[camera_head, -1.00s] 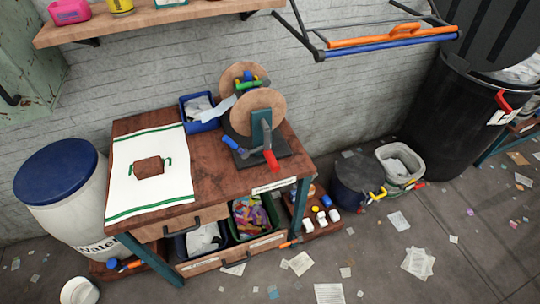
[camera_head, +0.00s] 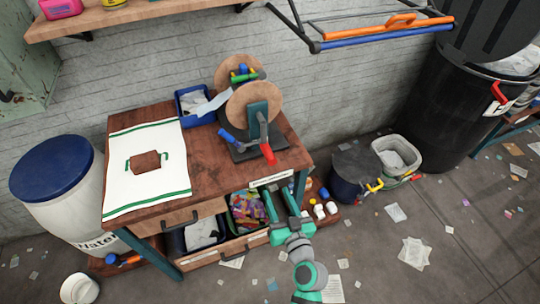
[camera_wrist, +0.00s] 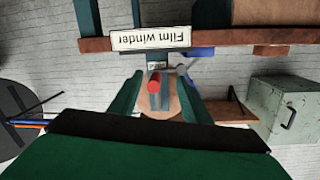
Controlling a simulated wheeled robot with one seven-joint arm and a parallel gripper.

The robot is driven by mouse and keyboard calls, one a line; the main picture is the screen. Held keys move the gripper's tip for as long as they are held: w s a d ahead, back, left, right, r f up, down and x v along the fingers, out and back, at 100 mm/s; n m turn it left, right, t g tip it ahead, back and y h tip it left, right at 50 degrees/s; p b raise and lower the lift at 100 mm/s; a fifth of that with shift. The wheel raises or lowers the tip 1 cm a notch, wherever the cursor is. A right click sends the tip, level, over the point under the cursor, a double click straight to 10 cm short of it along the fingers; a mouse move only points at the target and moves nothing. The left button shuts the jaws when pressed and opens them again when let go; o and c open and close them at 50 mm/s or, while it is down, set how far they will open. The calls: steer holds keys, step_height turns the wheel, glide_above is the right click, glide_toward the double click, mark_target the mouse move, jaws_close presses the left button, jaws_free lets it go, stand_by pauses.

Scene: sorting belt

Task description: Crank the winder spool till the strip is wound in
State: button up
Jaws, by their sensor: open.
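The film winder stands on the right end of the wooden workbench (camera_head: 200,185). Its two wooden spool discs (camera_head: 253,107) flank a dark drum, with a teal upright (camera_head: 257,112) in front. The crank's red handle (camera_head: 267,153) points down and toward me over the bench front. A pale strip (camera_head: 214,103) runs from the spool toward the blue bin. My gripper (camera_head: 281,205) is open and empty, in front of the bench and below the handle. In the wrist view, the red handle end (camera_wrist: 154,84) shows between the fingers but farther off; a "Film winder" label (camera_wrist: 151,38) is there too.
A white green-striped cloth (camera_head: 145,185) covers the bench's left part. Bins and bottles fill the lower shelf. A dark tub (camera_head: 352,178) and grey basket (camera_head: 398,158) stand right. Littered floor lies right of the bench.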

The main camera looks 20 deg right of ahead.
steer(key=t, duration=0.1)
glide_toward(270, 155)
steer(key=f, duration=0.1)
steer(key=shift+n+y, duration=0.4)
steer(key=w, duration=1.1)
steer(key=shift+d+f, duration=0.2)
jaws_close()
